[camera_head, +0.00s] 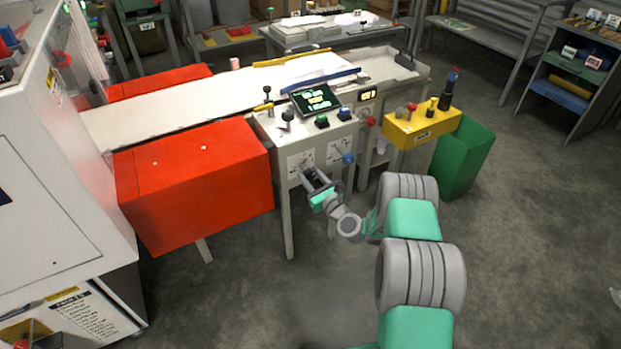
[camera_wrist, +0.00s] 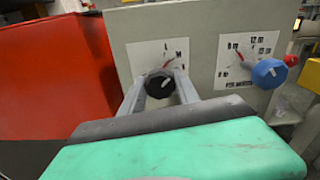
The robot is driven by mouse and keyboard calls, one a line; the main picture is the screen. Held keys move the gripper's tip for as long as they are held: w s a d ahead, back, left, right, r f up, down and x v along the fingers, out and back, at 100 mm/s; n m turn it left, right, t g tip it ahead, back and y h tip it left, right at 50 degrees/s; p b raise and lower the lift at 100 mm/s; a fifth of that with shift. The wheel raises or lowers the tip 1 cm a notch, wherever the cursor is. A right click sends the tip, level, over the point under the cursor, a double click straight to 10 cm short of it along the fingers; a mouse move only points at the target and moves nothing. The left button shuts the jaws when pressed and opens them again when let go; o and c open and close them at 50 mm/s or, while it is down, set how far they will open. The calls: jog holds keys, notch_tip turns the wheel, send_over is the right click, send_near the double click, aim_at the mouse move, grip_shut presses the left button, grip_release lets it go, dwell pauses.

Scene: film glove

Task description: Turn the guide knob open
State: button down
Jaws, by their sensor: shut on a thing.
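In the head view my gripper (camera_head: 312,176) reaches the front panel and covers the knob. The dial's markings are small and partly hidden.
A blue knob (camera_wrist: 269,73) with its own dial is close on the right, also visible in the head view (camera_head: 348,159). A red knob (camera_head: 371,121) sits farther right. A red guard (camera_head: 194,180) stands close on the left. The floor in front is clear.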

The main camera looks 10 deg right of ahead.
jog(key=n+b, duration=0.3)
jog(key=n, duration=0.1)
jog(key=shift+f, duration=0.2)
jog(key=n+b, duration=0.3)
jog(key=n, duration=0.2)
jog(key=n+b, duration=0.3)
jog(key=n, duration=0.1)
jog(key=shift+n, duration=0.3)
jog(key=n+b, duration=0.3)
jog(key=shift+n, duration=0.3)
jog(key=n+b, duration=0.3)
jog(key=shift+n+b, duration=0.3)
jog(key=shift+b, duration=0.1)
jog(key=n+b, duration=0.3)
jog(key=shift+f+n+b, duration=0.1)
jog(key=shift+n+b, duration=0.2)
jog(key=shift+b, duration=0.1)
jog(key=n+b, duration=0.3)
jog(key=shift+r+n+b, duration=0.2)
jog(key=shift+n+b, duration=0.6)
jog(key=shift+b, duration=0.05)
